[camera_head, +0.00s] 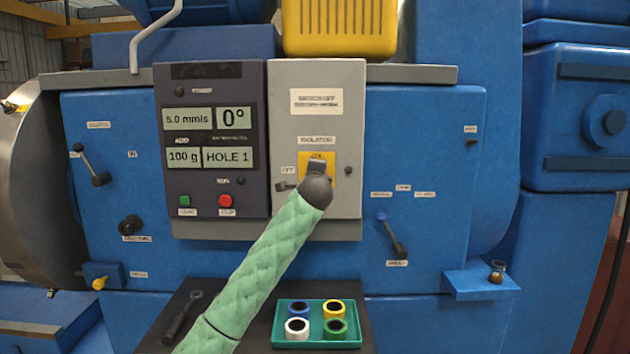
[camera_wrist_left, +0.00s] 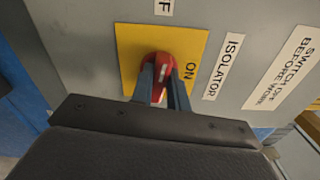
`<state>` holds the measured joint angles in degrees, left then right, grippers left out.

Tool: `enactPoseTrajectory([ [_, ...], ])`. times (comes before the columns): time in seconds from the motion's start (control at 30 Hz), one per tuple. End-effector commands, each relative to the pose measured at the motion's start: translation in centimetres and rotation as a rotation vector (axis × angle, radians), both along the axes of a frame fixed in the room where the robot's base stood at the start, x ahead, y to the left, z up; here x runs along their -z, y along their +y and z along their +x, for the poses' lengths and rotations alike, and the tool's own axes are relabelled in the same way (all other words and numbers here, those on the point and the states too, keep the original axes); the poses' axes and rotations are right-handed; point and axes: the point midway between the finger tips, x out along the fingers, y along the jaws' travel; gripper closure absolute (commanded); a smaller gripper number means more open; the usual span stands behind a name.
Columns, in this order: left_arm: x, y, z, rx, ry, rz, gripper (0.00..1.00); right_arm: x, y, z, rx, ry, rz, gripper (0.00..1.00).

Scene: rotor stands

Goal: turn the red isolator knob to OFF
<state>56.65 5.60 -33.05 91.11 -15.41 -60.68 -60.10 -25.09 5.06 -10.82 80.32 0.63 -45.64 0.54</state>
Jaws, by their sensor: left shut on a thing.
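The red isolator knob (camera_wrist_left: 163,66) sits on a yellow plate (camera_wrist_left: 130,50) on the grey isolator box (camera_head: 345,75). My left gripper (camera_head: 316,165) reaches up from below, at the plate, and hides the knob in the head view. In the left wrist view the two fingers (camera_wrist_left: 162,88) are shut on the knob, one on each side. The ON label lies just beside the knob. The OFF label (camera_head: 288,170) is left of the plate in the head view, and is partly cut off in the wrist view. I cannot tell exactly where the knob points. My right gripper is not in view.
A dark control panel (camera_head: 211,135) with displays and green and red buttons adjoins the box on the left. Below, a teal tray (camera_head: 316,343) holds several coloured rings, with a wrench-like tool (camera_head: 183,318) to its left. A blue-ended lever (camera_head: 391,235) stands to the right.

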Motion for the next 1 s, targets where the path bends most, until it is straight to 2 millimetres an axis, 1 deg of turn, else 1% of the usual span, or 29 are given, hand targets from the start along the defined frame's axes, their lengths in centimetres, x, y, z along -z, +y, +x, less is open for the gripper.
enactPoseTrajectory([
  [0.03,0.4,0.0,0.0,0.0,0.002,-0.027,1.0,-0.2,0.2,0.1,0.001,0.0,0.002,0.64],
  [0.2,0.4,0.0,0.0,-0.001,0.002,-0.105,1.0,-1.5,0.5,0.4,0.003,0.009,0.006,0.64],
  [0.4,0.3,0.1,0.0,-0.002,0.003,-0.154,1.0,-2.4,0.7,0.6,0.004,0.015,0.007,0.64],
  [0.87,0.4,0.1,0.0,-0.002,0.004,-0.169,1.0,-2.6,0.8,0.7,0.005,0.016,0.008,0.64],
  [0.9,0.4,0.1,0.0,-0.002,0.004,-0.168,0.82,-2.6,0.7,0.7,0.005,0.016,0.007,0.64],
  [0.97,0.4,0.0,0.0,-0.002,0.004,-0.168,0.7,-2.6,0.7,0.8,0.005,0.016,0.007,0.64],
  [1.0,0.3,0.1,0.0,-0.002,0.004,-0.168,0.62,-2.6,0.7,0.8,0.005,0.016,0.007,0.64],
])
